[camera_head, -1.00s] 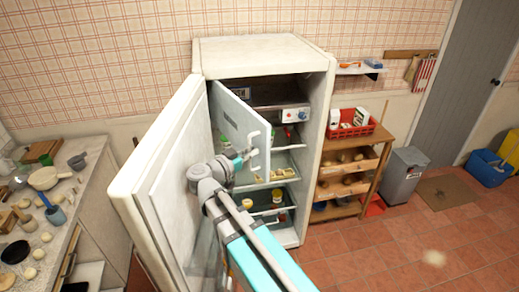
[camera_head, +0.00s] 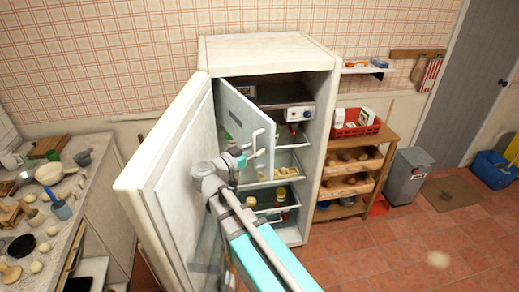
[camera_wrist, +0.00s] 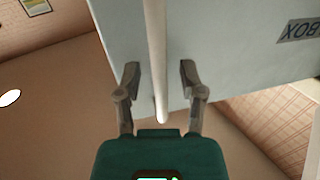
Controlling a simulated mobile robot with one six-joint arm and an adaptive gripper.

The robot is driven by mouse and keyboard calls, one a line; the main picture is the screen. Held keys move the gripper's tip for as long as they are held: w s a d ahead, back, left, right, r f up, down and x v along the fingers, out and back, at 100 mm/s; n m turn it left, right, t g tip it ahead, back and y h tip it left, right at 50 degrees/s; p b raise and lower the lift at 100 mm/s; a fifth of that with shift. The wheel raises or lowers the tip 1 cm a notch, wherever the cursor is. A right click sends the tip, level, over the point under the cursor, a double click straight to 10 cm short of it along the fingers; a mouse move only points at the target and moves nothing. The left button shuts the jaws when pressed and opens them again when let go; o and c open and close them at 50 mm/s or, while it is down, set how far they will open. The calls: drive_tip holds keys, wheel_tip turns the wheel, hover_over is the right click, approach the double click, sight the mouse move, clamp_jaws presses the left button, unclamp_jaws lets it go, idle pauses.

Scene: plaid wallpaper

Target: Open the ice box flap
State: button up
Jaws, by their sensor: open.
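The ice box flap (camera_head: 235,115) is a pale panel inside the upper fridge, swung well out from the compartment. It also shows in the wrist view (camera_wrist: 230,50), with a dark label reading "BOX" at the right. Its white bar handle (camera_head: 256,142) is on the free edge. In the wrist view the handle (camera_wrist: 157,50) runs between my two fingers. My gripper (camera_wrist: 160,72) is open, with a gap on both sides of the bar. In the head view my gripper (camera_head: 243,154) is beside the handle, partly hidden by my arm.
The fridge door (camera_head: 170,170) stands wide open to the left of my arm. Fridge shelves (camera_head: 275,180) with food lie below the flap. A cluttered counter (camera_head: 60,225) is at left. A wooden rack (camera_head: 375,150) and a grey bin (camera_head: 407,175) stand at right.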

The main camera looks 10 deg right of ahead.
drive_tip(key=v, duration=0.8)
idle(0.4)
drive_tip(key=shift+c, duration=0.2)
